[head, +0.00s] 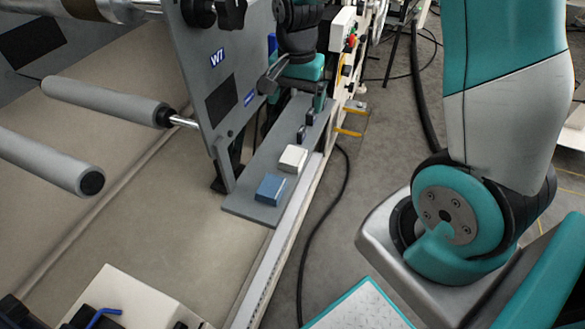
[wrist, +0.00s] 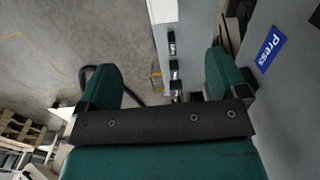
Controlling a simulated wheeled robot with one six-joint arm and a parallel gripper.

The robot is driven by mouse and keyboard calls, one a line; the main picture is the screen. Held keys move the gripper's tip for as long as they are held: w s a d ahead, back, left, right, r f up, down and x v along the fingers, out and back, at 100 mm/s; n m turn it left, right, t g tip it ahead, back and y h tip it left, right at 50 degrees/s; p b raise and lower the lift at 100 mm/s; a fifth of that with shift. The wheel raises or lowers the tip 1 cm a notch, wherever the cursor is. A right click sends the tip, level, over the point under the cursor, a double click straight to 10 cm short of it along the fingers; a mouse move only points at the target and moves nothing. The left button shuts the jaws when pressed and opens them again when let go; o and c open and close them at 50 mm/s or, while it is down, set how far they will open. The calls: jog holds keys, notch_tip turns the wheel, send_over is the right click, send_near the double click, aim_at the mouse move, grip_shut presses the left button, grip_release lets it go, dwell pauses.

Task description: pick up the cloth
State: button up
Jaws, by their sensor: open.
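Two small soft-looking blocks lie on a narrow grey shelf. The blue one (head: 270,188) is at the shelf's near end and looks like a folded cloth. The off-white one (head: 292,158) lies just beyond it; I cannot tell for sure which is the cloth. My gripper (head: 294,96) is above the shelf's far part, beyond both blocks and apart from them. A pale block (wrist: 163,10) shows at the top edge there; the blue one is out of that view.
Small dark items (head: 301,133) stand on the shelf between the blocks and my gripper; several show in the wrist view (wrist: 174,70). A grey upright panel (head: 222,85) borders the shelf on the left, with grey rollers (head: 105,100) beyond. Floor on the right holds a black cable (head: 335,200).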

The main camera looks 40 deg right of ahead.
jog(key=b, duration=0.2)
send_over(293, 155)
jog(key=f, duration=1.2)
jog(key=shift+s+d+f, duration=0.15)
jog(key=shift+s+d, duration=0.1)
jog(key=shift+w+a+f+b, duration=0.15)
jog(key=shift+f+b, duration=0.3)
jog(key=shift+f, duration=0.95)
jog(key=shift+w+a+f+b, duration=0.15)
jog(key=shift+f+b, duration=0.25)
jog(key=shift+f, duration=0.95)
jog(key=shift+s, duration=0.1)
jog(key=shift+c, duration=0.2)
jog(key=c, duration=1)
jog(key=shift+r, duration=0.1)
jog(key=shift+c, duration=0.2)
